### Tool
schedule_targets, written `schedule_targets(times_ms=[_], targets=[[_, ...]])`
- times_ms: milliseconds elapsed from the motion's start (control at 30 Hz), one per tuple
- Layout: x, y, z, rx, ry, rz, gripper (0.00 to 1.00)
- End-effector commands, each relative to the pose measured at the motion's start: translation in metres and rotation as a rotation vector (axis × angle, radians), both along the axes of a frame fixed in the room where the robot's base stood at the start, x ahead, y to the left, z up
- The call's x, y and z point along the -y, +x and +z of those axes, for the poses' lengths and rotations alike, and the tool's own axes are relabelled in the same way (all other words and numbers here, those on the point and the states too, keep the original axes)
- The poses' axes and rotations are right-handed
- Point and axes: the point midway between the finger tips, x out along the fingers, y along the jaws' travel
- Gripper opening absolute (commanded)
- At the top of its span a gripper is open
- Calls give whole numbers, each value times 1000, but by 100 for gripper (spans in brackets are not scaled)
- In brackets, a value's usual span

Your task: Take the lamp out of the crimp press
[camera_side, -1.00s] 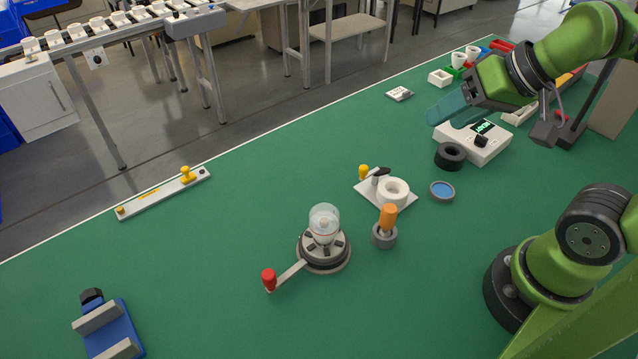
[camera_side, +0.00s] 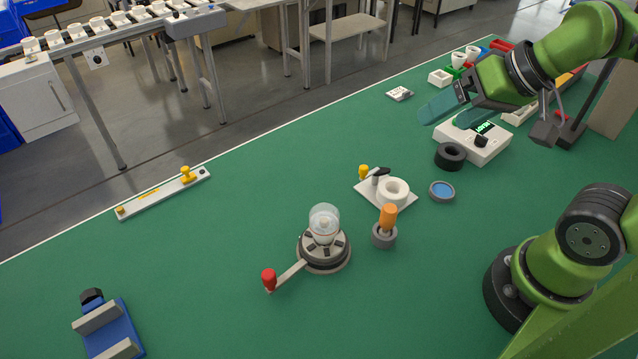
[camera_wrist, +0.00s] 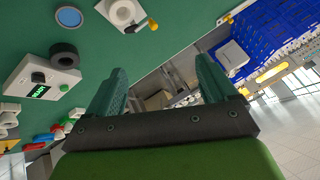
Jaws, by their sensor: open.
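The lamp (camera_side: 324,221), a clear glass bulb, stands upright in the crimp press (camera_side: 325,252). The press is a round grey and black base with dark jaw blocks on top. Its lever (camera_side: 286,276) ends in a red knob and points to the lower left. My gripper (camera_side: 447,108) is up at the right, well away from the press and above the back part of the table. In the wrist view my gripper's two teal fingers (camera_wrist: 160,85) are spread apart with nothing between them. The lamp and press are not in the wrist view.
A white fixture with a ring (camera_side: 394,191), an orange-handled tool in a grey holder (camera_side: 384,237), a blue-topped dish (camera_side: 441,191), a black ring (camera_side: 450,156) and a display box (camera_side: 476,141) stand right of the press. A blue vice (camera_side: 110,329) is lower left.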

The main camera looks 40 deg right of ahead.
Motion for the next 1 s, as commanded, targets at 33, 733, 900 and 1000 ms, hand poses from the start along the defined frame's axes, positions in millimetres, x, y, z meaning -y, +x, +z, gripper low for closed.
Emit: schedule_targets(times_ms=[33,733,900,1000], targets=[[0,0,0,0,0,0,85],[-124,56,-29,-407,-113,282,85],[-172,70,-40,-548,-183,235,85],[-186,78,-39,-594,-204,160,85]])
